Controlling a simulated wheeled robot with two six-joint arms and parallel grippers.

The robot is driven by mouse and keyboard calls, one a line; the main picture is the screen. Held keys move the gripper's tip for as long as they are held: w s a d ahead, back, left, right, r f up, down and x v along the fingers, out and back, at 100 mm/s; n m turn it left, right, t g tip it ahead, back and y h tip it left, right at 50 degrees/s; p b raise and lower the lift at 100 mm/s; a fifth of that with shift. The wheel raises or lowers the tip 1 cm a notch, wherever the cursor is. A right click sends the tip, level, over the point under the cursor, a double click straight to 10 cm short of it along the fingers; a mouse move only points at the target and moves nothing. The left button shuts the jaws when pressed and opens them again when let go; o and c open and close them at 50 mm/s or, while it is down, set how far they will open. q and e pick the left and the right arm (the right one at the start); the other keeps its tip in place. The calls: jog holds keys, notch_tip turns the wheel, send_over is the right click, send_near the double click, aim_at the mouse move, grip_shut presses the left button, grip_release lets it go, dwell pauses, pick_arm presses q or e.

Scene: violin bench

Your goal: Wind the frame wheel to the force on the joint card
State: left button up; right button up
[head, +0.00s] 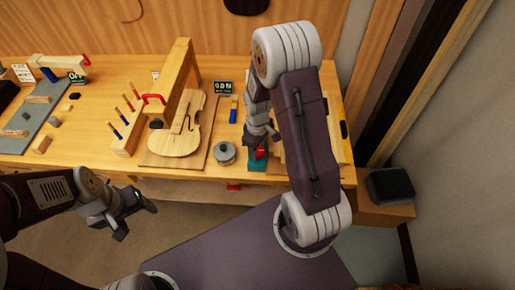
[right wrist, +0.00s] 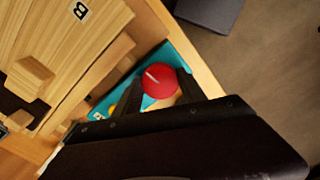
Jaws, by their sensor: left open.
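The violin body (head: 177,130) lies on a board under a wooden frame (head: 188,55). A red handle (head: 153,98) is on the frame's left side. A dark display (head: 223,87) beside it reads 0.0 N. My right gripper (right wrist: 159,76) is at a round red knob with a white line (right wrist: 160,79), on a teal base (right wrist: 178,53). One finger is on each side of the knob; I cannot tell whether they press it. The knob also shows below my right arm in the head view (head: 260,153). My left gripper (head: 137,215) is open and empty, in front of the bench.
A round grey tin (head: 225,153) stands right of the violin. A rack of thin sticks (head: 124,140) is left of it. A display reading OFF (head: 77,77) stands at the back left. A wooden block marked B (right wrist: 80,11) lies near the knob. The bench's front edge lies close by.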

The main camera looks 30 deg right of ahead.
jog(key=shift+r+m, duration=0.1)
jog(key=shift+m, duration=0.8)
jog(key=m+p, duration=0.1)
jog(key=m, duration=0.1)
jog(key=shift+m, duration=0.4)
jog(key=o, duration=1.4)
jog(key=shift+c, duration=0.2)
notch_tip(320, 180, up, 9)
jog(key=shift+f, duration=0.1)
